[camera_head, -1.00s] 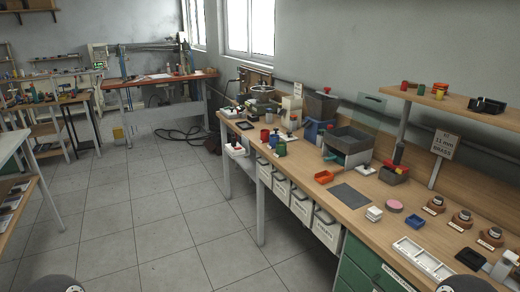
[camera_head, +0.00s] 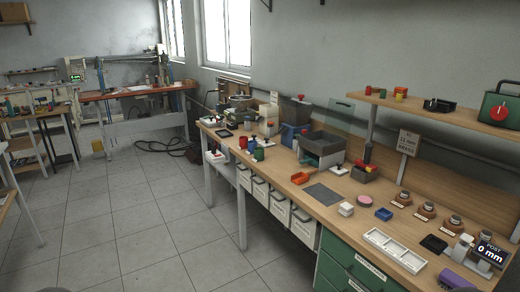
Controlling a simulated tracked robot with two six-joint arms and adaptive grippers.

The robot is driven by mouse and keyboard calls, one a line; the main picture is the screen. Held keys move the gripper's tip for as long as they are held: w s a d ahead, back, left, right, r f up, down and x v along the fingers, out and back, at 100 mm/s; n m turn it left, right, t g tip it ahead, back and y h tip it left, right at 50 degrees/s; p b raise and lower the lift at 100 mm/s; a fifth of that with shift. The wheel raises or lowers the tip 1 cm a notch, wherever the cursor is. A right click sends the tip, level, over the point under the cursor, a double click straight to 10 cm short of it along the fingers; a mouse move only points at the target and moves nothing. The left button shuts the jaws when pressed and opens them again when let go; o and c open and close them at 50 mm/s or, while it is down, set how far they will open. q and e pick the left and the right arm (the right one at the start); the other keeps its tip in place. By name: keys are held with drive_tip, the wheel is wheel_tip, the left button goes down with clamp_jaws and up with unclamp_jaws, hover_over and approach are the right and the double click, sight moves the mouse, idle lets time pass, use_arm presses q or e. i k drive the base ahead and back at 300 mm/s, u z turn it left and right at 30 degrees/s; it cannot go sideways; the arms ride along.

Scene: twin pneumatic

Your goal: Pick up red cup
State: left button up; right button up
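A small red cup (camera_head: 243,142) stands upright toward the far left end of the long wooden workbench (camera_head: 290,206). A blue cup (camera_head: 251,142) and a green cup (camera_head: 259,154) stand close to its right. Small red and yellow pieces (camera_head: 400,93) also sit on the wall shelf, too small to make out. Neither of my grippers shows in this view.
A white tray (camera_head: 395,250) lies nearer. Open tiled floor (camera_head: 150,225) lies left of the bench.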

sight(243, 141)
drive_tip(key=i, duration=0.85)
drive_tip(key=u, duration=0.05)
